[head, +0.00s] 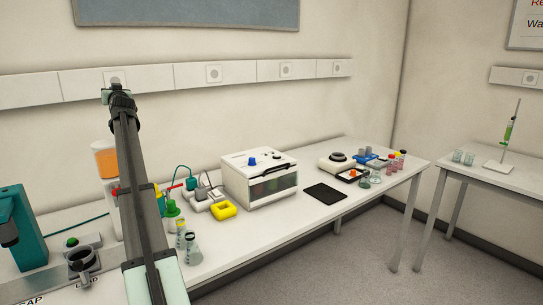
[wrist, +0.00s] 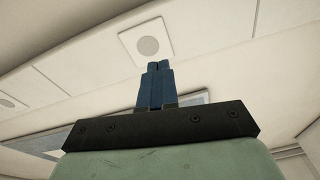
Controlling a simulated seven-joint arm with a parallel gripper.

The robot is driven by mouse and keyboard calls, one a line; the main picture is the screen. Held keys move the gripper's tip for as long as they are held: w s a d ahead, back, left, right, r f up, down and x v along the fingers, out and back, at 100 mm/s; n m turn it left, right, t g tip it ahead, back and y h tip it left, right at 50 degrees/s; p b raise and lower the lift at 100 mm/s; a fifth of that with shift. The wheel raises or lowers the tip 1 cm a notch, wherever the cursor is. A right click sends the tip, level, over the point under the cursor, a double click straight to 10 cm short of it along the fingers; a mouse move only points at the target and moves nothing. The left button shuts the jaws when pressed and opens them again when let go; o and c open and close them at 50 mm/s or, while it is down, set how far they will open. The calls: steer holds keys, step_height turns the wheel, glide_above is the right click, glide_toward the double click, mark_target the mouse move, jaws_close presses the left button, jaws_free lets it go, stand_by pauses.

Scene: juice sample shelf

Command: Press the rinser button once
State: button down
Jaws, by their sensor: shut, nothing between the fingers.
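A green button (head: 72,241) sits on a small grey block at the lower left of the head view, beside a dark ring-shaped holder (head: 81,262). I cannot tell for certain that it is the rinser button. My gripper (wrist: 158,66) shows in the wrist view with its blue fingers together and empty. Behind the fingertips is a pale panel with a round disc (wrist: 149,46). The button does not show in the wrist view. In the head view my arm rises high above the bench, and the fingers cannot be made out there.
A teal machine (head: 25,228) stands left of the button. An orange-filled container (head: 105,160), green-capped bottle (head: 173,212) and flask (head: 193,252) stand close to my arm. A white box-shaped device (head: 260,178) is farther right. The bench front beyond the flask is clear.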

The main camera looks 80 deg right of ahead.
steer(key=s+d+f+m+g+y, duration=0.1)
steer(key=s+d+f+m+g, duration=0.3)
steer(key=s+d, duration=0.8)
steer(key=m+g+y, duration=0.2)
steer(key=g+y, duration=0.1)
steer(key=y, duration=0.4)
glide_above(279, 155)
step_height(279, 155, down, 13)
steer(key=shift+d+f, duration=0.2)
steer(key=shift+w, duration=0.15)
steer(key=shift+f, duration=0.1)
steer(key=shift+f, duration=4.3)
steer(key=shift+f, duration=0.2)
steer(key=shift+f, duration=0.25)
